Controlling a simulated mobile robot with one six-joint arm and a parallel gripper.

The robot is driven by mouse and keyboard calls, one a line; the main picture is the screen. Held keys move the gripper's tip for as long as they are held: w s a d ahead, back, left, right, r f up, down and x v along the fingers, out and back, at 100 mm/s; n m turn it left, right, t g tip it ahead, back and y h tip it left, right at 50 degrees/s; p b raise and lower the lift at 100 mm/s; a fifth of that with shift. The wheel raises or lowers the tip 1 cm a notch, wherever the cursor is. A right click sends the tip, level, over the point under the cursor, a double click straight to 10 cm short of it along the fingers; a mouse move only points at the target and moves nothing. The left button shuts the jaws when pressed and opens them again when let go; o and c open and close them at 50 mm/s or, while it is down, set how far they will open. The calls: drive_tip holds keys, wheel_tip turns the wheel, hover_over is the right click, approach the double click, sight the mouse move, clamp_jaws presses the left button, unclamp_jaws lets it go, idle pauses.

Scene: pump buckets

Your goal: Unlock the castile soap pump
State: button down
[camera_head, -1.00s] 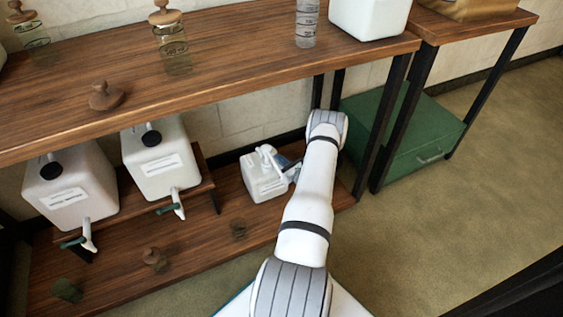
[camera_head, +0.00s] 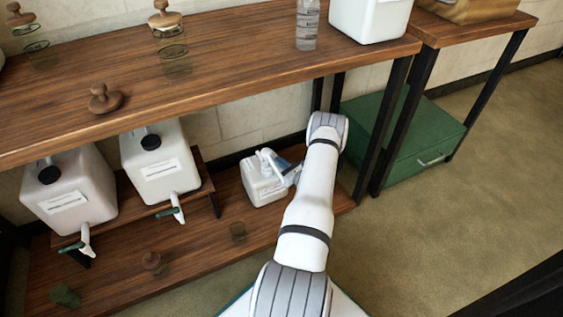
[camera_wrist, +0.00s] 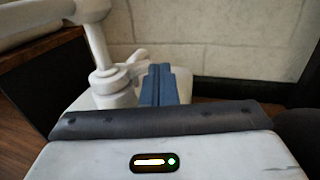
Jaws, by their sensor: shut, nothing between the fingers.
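In the head view my gripper (camera_head: 284,166) is at the bucket's upper right. Whether the fingers touch the tab I cannot tell.
Two white jugs with taps, one at the left (camera_head: 75,188) and one on a riser (camera_head: 160,160), stand left of the bucket. A black leg (camera_head: 383,125) and green chest (camera_head: 418,140) are to the right.

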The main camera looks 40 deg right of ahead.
drive_tip(key=s+d+p, duration=0.2)
drive_tip(key=s+d, duration=0.4)
drive_tip(key=s, duration=0.6)
drive_tip(key=shift+s, duration=0.15)
